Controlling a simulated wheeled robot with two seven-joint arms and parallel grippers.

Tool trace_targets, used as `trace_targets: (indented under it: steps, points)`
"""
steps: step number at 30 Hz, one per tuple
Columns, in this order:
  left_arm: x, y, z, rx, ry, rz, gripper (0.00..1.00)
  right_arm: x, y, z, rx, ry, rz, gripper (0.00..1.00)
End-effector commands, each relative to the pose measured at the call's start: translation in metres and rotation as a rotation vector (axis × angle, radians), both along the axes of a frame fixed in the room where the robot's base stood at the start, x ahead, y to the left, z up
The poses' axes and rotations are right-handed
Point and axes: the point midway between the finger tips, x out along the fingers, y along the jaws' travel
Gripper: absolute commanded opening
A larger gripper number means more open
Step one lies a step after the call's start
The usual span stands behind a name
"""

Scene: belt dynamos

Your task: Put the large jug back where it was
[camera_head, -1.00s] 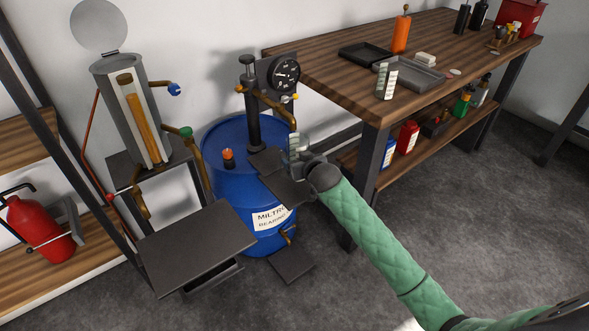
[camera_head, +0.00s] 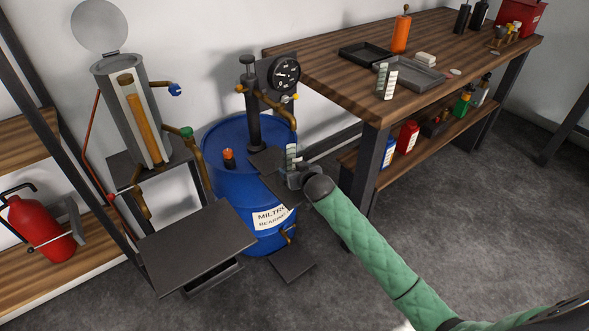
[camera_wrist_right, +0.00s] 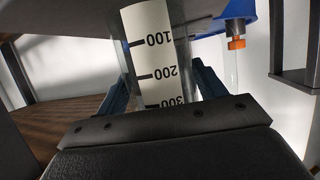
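My right gripper (camera_head: 294,176) is at the end of the green-sleeved arm, in front of the blue drum. It is closed around a clear measuring jug (camera_head: 291,154) with a white scale strip. In the right wrist view the jug (camera_wrist_right: 150,60) stands between the two blue fingers (camera_wrist_right: 162,88), and its scale marks read 100, 200 and 300. The jug is beside the small dark plates on the drum's front; I cannot tell whether it touches them. Another clear vessel with a scale strip (camera_head: 391,84) stands on the workbench (camera_head: 335,70). My left gripper is out of view.
The blue drum (camera_head: 225,185) carries a pump and a gauge (camera_head: 286,72). A dark stand (camera_head: 197,240) and a glass-fronted dispenser (camera_head: 135,115) are at left. Two black trays (camera_head: 416,76) lie on the bench.

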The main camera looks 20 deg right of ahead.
Motion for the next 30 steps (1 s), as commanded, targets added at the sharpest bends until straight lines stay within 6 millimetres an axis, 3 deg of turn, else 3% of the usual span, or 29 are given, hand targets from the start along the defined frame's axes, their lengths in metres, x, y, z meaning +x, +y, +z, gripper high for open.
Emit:
trace_targets:
  steps: [3, 14, 30]
  points:
    - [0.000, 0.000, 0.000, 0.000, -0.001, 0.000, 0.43, 0.000, 0.000, 0.000, 0.000, 0.000, 0.000, 0.88]
    - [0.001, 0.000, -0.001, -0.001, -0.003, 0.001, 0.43, -0.004, -0.001, 0.003, 0.000, 0.000, 0.000, 0.88]
    - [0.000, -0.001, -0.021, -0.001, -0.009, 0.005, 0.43, -0.089, -0.011, 0.039, 0.000, 0.001, 0.000, 0.88]
